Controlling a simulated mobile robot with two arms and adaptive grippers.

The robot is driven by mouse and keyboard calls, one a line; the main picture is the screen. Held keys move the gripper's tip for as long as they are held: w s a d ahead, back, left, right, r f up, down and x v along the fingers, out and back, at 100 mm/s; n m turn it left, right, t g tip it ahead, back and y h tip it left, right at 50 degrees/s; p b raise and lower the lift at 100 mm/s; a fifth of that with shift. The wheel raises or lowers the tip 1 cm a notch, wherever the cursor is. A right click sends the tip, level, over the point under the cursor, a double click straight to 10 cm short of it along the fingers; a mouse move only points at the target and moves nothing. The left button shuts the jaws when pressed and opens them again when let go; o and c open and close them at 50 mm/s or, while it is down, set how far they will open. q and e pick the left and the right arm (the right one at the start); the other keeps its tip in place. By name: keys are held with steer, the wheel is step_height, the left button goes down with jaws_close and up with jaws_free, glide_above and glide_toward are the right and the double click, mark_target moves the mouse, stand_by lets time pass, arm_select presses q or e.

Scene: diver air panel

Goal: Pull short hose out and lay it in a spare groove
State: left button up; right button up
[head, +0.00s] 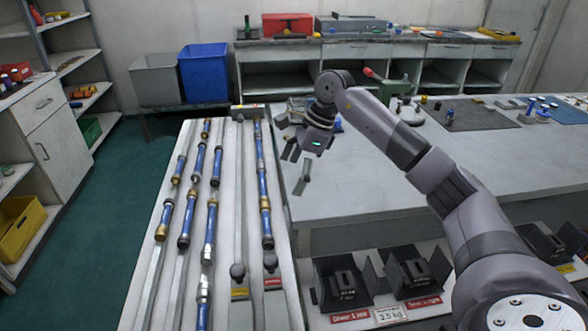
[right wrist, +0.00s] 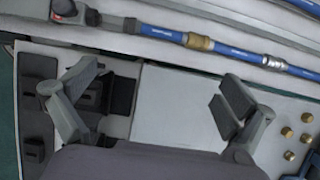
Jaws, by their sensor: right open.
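A slotted rack (head: 222,283) holds several blue hoses in long grooves, with brass and dark couplings. A blue hose with a brass coupling (head: 265,203) lies in the rightmost groove, above a dark knob and a red label. The groove beside it (head: 239,190), with a yellow label, shows no blue hose. I cannot tell which hose is the short one. My right gripper (head: 299,172) is open and empty over the bench, just right of the rack. In the right wrist view its spread fingers (right wrist: 157,97) are apart from the blue hose (right wrist: 233,50). My left gripper is out of view.
A grey bench (head: 370,185) adjoins the rack on the right, with mats and small fittings farther back. Black holders (head: 340,283) stand on a shelf below it. Bins (head: 204,73) stand behind. The green floor left of the rack is clear.

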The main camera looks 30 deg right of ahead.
mark_target(268, 223)
steer(key=p+x, duration=0.1)
steer(key=x, duration=1.4)
steer(key=shift+s+a+f+p, duration=0.1)
steer(key=shift+a+f+p, duration=0.1)
steer(key=shift+p, duration=0.15)
steer(key=shift+s, duration=0.2)
steer(key=c, duration=0.9)
steer(key=shift+s+d+r, duration=0.1)
steer(key=shift+s+r, duration=0.2)
steer(key=c, duration=0.8)
steer(key=o, duration=1)
steer(key=shift+o, duration=1.3)
steer(key=shift+w+f, duration=0.35)
steer(key=shift+w, duration=0.15)
steer(key=o, duration=0.4)
steer(key=shift+w, duration=0.1)
steer(key=shift+o, duration=0.2)
